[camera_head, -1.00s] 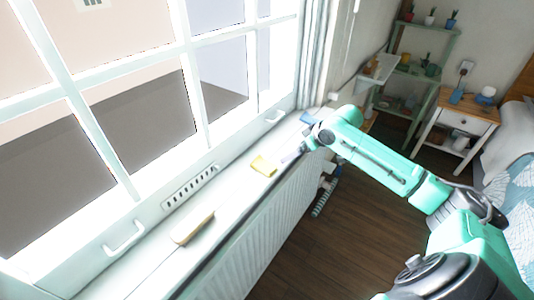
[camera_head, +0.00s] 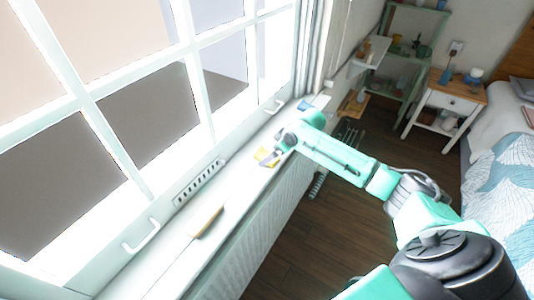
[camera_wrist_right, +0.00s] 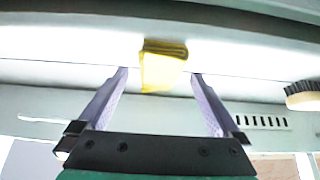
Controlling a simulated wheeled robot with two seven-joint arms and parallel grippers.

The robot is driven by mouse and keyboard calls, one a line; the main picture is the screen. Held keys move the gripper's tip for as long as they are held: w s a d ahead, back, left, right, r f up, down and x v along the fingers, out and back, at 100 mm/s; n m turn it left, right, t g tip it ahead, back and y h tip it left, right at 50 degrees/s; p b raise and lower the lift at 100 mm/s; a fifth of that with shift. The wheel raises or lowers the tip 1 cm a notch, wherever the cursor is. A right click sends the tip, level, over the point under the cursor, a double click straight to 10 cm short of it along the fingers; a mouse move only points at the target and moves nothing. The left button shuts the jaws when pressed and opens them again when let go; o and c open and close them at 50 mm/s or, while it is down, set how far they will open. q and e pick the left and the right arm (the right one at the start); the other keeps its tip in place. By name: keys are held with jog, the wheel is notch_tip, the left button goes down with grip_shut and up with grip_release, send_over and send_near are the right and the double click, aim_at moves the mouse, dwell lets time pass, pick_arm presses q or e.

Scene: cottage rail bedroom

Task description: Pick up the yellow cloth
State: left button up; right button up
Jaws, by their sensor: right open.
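The yellow cloth (camera_head: 263,154) lies folded on the white window sill, partly covered by my right gripper in the head view. My right gripper (camera_head: 271,160) is open at the sill beside the cloth. In the right wrist view the cloth (camera_wrist_right: 163,68) sits at the open end of the jaws, between the lines of the two fingertips (camera_wrist_right: 160,74). The jaws are not closed on it. Whether a finger touches the cloth or sill I cannot tell. My left gripper is not in view.
A wooden-backed brush (camera_head: 206,221) lies nearer on the sill; its bristles show in the right wrist view (camera_wrist_right: 303,96). A blue item (camera_head: 304,105) lies at the sill's far end. The window frame with handles (camera_head: 142,236) borders the sill, and a radiator (camera_head: 243,232) is below.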

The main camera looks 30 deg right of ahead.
jog(key=shift+w+f, duration=0.3)
jog(key=shift+f, duration=0.2)
jog(key=c, duration=1.5)
notch_tip(320, 180, up, 20)
jog(key=b, duration=0.2)
jog(key=shift+b, duration=0.35)
